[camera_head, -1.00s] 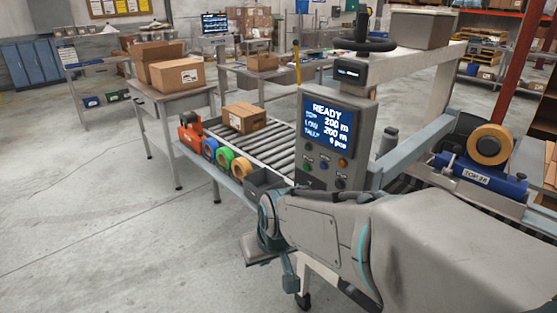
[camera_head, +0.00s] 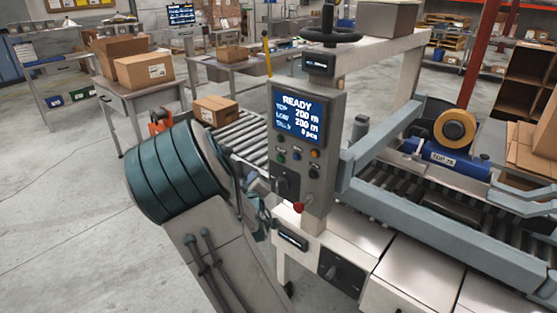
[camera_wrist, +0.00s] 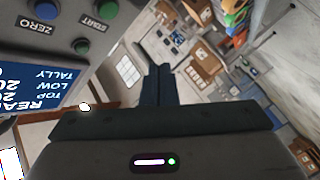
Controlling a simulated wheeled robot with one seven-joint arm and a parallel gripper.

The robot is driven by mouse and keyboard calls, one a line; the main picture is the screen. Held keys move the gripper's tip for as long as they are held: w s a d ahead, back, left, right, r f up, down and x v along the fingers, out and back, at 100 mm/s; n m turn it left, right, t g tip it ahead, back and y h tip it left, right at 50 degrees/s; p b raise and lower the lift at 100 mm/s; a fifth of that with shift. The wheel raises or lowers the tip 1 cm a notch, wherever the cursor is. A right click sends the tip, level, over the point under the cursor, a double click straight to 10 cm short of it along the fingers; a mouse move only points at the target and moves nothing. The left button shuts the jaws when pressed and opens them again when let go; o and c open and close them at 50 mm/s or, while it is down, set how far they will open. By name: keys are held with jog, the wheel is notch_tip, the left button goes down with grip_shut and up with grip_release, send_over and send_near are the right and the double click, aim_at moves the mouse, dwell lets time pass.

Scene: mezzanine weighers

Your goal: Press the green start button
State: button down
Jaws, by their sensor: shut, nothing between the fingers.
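The green start button (camera_head: 282,156) sits at the left of a row below the screen on the grey control panel (camera_head: 325,180). A blue and an orange button are to its right. In the wrist view the start button (camera_wrist: 108,8) is at the top edge by the START label, cut off by the frame. My gripper (camera_wrist: 160,70) is shut and empty, to the right of the panel in that view and apart from the button.
A red knob (camera_head: 299,207) and a dark switch stand low on the panel. A roller conveyor (camera_head: 243,135) carries a cardboard box (camera_head: 215,110) behind it. A steel frame with a tape roll (camera_head: 455,130) is at the right. Open floor lies at the left.

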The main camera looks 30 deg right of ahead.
aim_at(280, 159)
jog(key=shift+r, duration=0.1)
jog(key=shift+d, duration=0.1)
jog(key=w+d+b, duration=0.1)
jog(key=w+d, duration=0.2)
jog(key=d, duration=0.5)
dwell(0.4)
jog(key=shift+d+b, duration=0.1)
jog(key=shift+b, duration=0.2)
dwell(1.6)
jog(key=shift+w+d+b, duration=0.15)
jog(key=shift+d+b, duration=0.15)
jog(key=shift+d, duration=0.05)
